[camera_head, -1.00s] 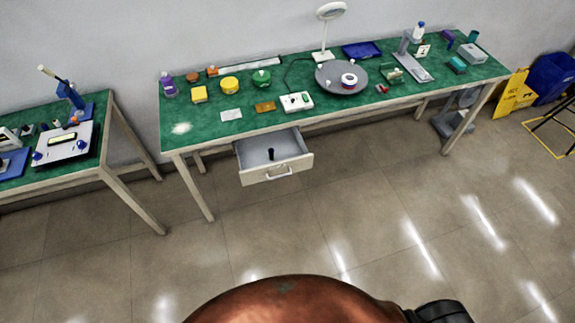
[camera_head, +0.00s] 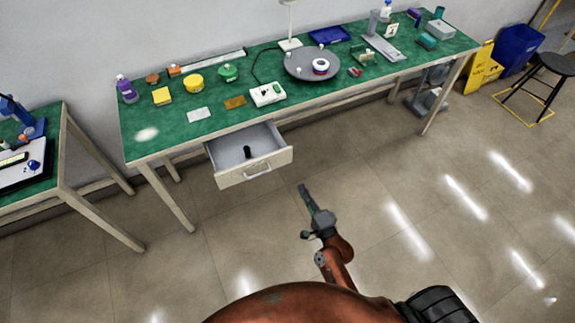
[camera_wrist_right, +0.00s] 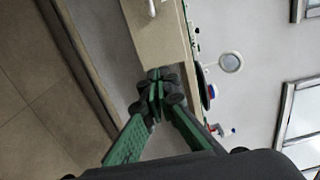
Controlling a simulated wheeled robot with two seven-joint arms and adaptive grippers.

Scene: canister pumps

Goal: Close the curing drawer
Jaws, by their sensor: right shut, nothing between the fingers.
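The curing drawer (camera_head: 233,179) hangs open under the green-topped bench in the head view, its pale front pulled out toward me. A handle (camera_head: 258,173) is on that front, and a small dark object (camera_head: 247,152) stands inside. My right gripper (camera_head: 303,188) is shut and empty, just right of the drawer front and apart from it in the picture. In the right wrist view the closed fingers (camera_wrist_right: 155,82) point toward a pale panel (camera_wrist_right: 160,35) with a handle at the top edge, which looks like the drawer front. My left gripper is not in view.
The bench top (camera_head: 170,133) carries a turntable (camera_head: 312,64), a white switch box (camera_head: 267,94), tubs and bottles. A second bench (camera_head: 64,160) stands at the left. A black stool (camera_head: 555,64) is at the far right. The floor before the drawer is clear.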

